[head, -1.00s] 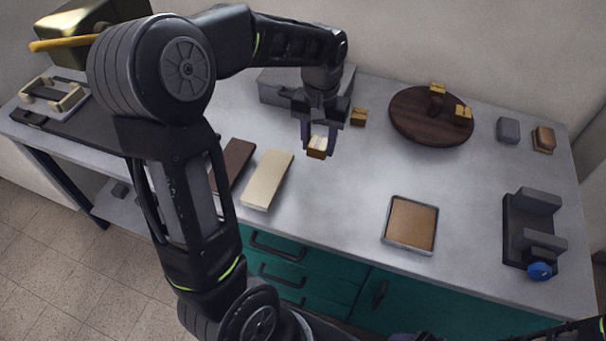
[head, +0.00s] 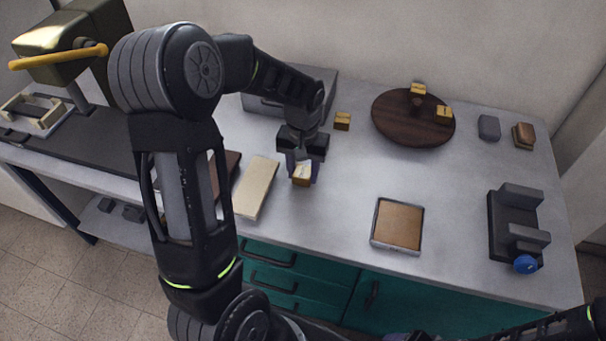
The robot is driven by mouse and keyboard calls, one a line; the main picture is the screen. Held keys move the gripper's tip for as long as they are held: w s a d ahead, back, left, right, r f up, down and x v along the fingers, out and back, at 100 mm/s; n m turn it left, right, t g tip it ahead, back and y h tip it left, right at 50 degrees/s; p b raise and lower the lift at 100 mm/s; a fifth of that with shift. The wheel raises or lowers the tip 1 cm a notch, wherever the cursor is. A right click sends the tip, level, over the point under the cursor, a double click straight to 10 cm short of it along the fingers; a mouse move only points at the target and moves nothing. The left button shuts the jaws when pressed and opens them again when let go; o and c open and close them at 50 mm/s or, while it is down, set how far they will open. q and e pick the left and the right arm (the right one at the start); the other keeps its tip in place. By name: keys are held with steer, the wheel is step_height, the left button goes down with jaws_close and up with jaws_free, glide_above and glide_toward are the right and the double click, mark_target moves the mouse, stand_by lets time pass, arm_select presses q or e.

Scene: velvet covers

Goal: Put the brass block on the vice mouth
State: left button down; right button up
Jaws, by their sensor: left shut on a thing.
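My left gripper (head: 302,172) points down over the bench and is shut on a small brass block (head: 301,180) with a pale top face. The block is just right of the cream board; whether it touches the bench is hard to tell. The vice (head: 503,232) is dark grey, at the right end of the bench, with two upright jaws, a gap between them and a blue knob (head: 525,265) at its front. The gripper is well to the left of the vice. Only part of my right arm shows at the lower right; its gripper is out of view.
Another brass block (head: 342,121) lies behind the gripper; more sit on the round wooden board (head: 400,130). A cork-coloured tray (head: 398,224) lies between gripper and vice. Grey (head: 489,127) and brown (head: 523,136) blocks are at back right. The cream board (head: 256,187) is at left.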

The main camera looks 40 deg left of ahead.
mark_target(303, 171)
arm_select(q)
steer(key=shift+f, duration=0.85)
steer(key=shift+f, duration=0.15)
steer(key=c, duration=0.8)
jaws_free()
step_height(303, 171, up, 12)
steer(key=shift+r+b, duration=0.15)
steer(key=shift+b, duration=0.15)
steer(key=shift+o, duration=0.4)
